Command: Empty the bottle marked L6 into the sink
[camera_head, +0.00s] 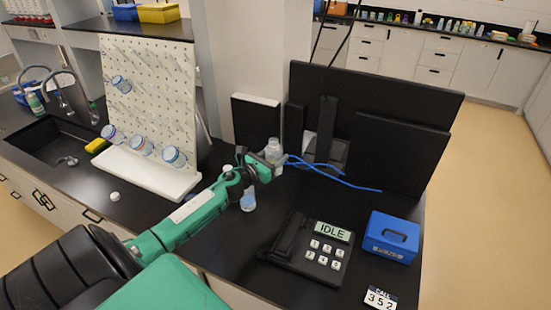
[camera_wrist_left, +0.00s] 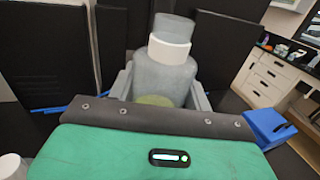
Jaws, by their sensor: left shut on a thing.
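A clear bottle (camera_head: 273,147) with a white neck ring is held by my left gripper (camera_head: 268,163) above the black counter. In the left wrist view the bottle (camera_wrist_left: 165,78) is between the two fingers, roughly upright, with something yellow-green low inside. No mark on it can be read. The sink (camera_head: 36,139) is at the far left, well away from my left gripper. My right gripper is not in view.
A white pegboard rack (camera_head: 150,75) with several bottles stands between the sink and my gripper. A white cap (camera_head: 115,196) lies on the counter. Blue cables (camera_head: 335,177), a black phone (camera_head: 310,250) and a blue box (camera_head: 391,237) are to the right.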

